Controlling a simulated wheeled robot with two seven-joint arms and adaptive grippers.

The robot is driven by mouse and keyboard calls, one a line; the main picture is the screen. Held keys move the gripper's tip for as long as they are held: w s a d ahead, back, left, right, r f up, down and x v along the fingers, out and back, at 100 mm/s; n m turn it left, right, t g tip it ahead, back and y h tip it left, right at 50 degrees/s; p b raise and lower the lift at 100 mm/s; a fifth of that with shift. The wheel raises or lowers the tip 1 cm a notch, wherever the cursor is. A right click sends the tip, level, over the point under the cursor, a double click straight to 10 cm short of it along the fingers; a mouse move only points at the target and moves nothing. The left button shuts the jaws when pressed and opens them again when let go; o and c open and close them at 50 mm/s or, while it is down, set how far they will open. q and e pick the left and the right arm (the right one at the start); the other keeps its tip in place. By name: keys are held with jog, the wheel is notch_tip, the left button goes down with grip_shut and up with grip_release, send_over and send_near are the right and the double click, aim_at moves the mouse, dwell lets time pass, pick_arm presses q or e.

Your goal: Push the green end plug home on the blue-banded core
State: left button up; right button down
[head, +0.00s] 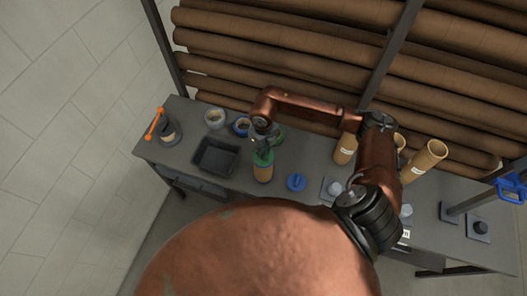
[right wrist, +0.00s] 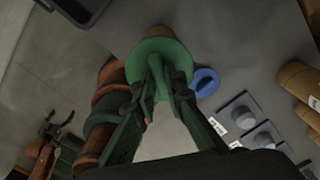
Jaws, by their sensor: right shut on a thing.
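The green end plug (right wrist: 160,48) is a round flange with an upright grip, and my right gripper (right wrist: 160,82) is shut on that grip. In the head view the plug (head: 263,159) sits at the top of a tan core (head: 263,174) standing on the bench, with my right gripper (head: 262,143) above it. Whether the flange touches the core's rim cannot be told. No blue band shows on this core; its lower part is hidden in the wrist view. My left gripper (right wrist: 57,122) appears at the lower left of the right wrist view, fingers apart and empty.
A blue plug (head: 296,182) lies right of the core, and a black tray (head: 215,156) is to its left. Open tan cores (head: 428,158) stand farther right. An orange-handled tool (head: 154,124) is at the left end. Long brown rolls (head: 290,62) fill the rack behind.

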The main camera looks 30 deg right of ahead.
dwell(0.3)
jog(key=c, duration=1.9)
grip_release()
jog(key=shift+o, duration=0.3)
jog(key=o, duration=0.5)
jog(key=shift+r, duration=0.15)
jog(key=shift+r+p, duration=1.65)
jog(key=shift+r, duration=1.7)
